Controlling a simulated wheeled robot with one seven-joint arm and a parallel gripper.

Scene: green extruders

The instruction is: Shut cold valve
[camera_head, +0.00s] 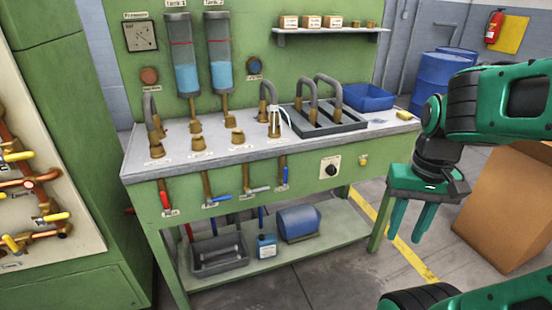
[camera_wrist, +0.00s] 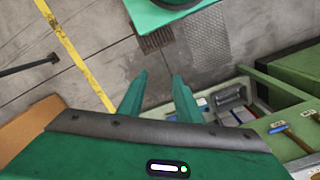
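Several pipe valves with lever handles hang along the front of the green bench in the head view. A red-handled valve (camera_head: 165,200) is at the left, with its lever pointing down. A blue-handled valve (camera_head: 218,199) beside it has its lever level, and a grey-handled valve (camera_head: 258,189) is also level. Another blue-handled valve (camera_head: 285,176) at the right has its lever upright. Their labels are too small to read, so I cannot tell which is cold. My gripper (camera_head: 404,238) is open and empty, pointing down, right of the bench and apart from the valves.
The bench top (camera_head: 190,160) carries pipes and a dark tray (camera_head: 335,128). A lower shelf (camera_head: 330,228) holds a grey bin (camera_head: 219,258) and blue containers. A cardboard box (camera_head: 505,205) stands right of my gripper. Floor in front is clear.

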